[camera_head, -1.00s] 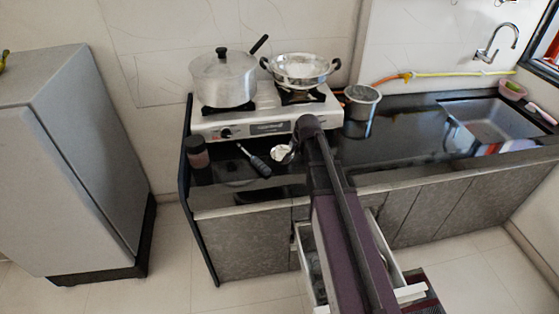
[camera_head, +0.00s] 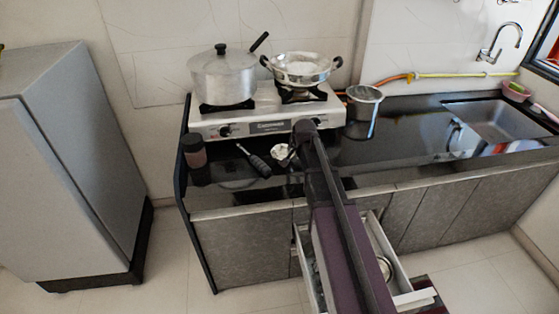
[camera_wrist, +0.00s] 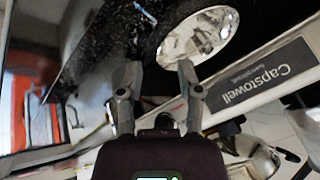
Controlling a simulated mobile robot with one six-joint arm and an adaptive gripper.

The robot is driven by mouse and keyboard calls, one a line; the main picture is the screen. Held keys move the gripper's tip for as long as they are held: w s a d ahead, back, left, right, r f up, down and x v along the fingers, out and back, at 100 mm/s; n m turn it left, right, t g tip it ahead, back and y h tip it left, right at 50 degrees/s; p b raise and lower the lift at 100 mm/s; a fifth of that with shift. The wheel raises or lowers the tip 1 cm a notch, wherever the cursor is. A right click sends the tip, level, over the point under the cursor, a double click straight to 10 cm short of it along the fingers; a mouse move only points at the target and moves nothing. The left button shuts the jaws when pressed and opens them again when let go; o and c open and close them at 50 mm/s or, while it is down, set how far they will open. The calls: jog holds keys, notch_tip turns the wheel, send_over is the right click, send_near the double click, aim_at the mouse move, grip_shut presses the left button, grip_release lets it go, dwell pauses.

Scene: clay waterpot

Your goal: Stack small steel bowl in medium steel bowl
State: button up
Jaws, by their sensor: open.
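A shiny round steel bowl (camera_head: 280,152) is on the black counter just in front of the stove. It shows larger in the wrist view (camera_wrist: 200,38), at the top centre. I cannot tell whether it is the small or the medium one. A round steel rim (camera_head: 385,267) shows in the open drawer, partly hidden by my arm; it may be another bowl. My gripper (camera_wrist: 157,68) is open and empty, its fingers spread just short of the counter bowl. In the head view my arm hides most of the gripper.
The stove (camera_head: 268,120) holds a lidded pot (camera_head: 224,82) and a two-handled pan (camera_head: 300,70). A steel container (camera_head: 363,101) stands right of it. A dark-handled utensil (camera_head: 254,160) and a jar (camera_head: 195,153) are on the left. The drawer (camera_head: 395,262) is open below my arm.

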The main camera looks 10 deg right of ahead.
aim_at(283, 156)
jog(key=shift+f, duration=0.1)
dwell(0.3)
jog(key=shift+w+b+x, duration=0.2)
jog(key=shift+b+x, duration=2)
jog(key=shift+x, duration=0.35)
jog(key=shift+d, duration=0.1)
grip_shut()
